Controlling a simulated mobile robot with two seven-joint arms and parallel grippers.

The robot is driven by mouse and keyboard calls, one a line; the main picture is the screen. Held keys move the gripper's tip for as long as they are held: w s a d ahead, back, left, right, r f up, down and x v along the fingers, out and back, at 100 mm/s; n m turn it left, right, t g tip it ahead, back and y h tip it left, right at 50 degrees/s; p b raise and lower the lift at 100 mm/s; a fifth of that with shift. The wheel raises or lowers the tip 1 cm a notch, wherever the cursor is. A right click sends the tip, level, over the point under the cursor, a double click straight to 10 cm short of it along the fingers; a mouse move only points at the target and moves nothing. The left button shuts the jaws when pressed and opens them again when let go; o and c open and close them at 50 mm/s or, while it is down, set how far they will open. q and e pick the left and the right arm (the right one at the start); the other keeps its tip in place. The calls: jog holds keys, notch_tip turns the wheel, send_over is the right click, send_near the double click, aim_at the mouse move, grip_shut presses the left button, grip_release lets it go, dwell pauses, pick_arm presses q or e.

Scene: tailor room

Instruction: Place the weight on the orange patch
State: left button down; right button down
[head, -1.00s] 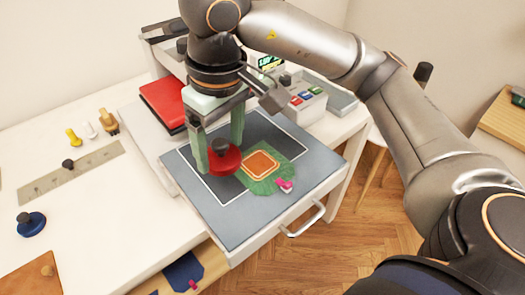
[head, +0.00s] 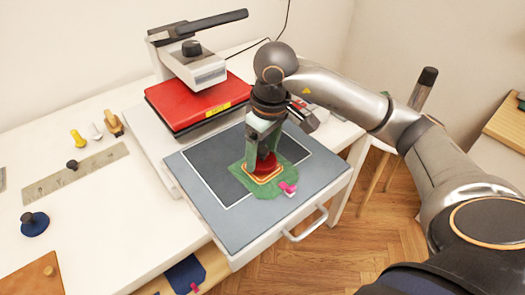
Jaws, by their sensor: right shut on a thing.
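The red round weight (head: 265,167) with a dark knob is over the orange patch (head: 262,180), whose rim shows around and in front of it. I cannot tell whether the weight touches the patch. The patch lies on a green cloth (head: 270,187) on the grey press tray (head: 212,223). My right gripper (head: 263,152) points down over the patch, shut on the weight by its knob; its fingers partly hide the knob. My left gripper is not in view.
A heat press with a red plate (head: 196,98) stands behind the tray. A pink clip (head: 288,188) sits at the cloth's front edge. The tray's handle (head: 305,225) juts out in front. A blue weight (head: 34,223) and a metal ruler (head: 75,172) lie at left.

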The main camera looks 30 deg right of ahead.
jog(key=shift+f, duration=0.3)
jog(key=shift+f, duration=0.1)
jog(key=shift+f, duration=0.1)
grip_release()
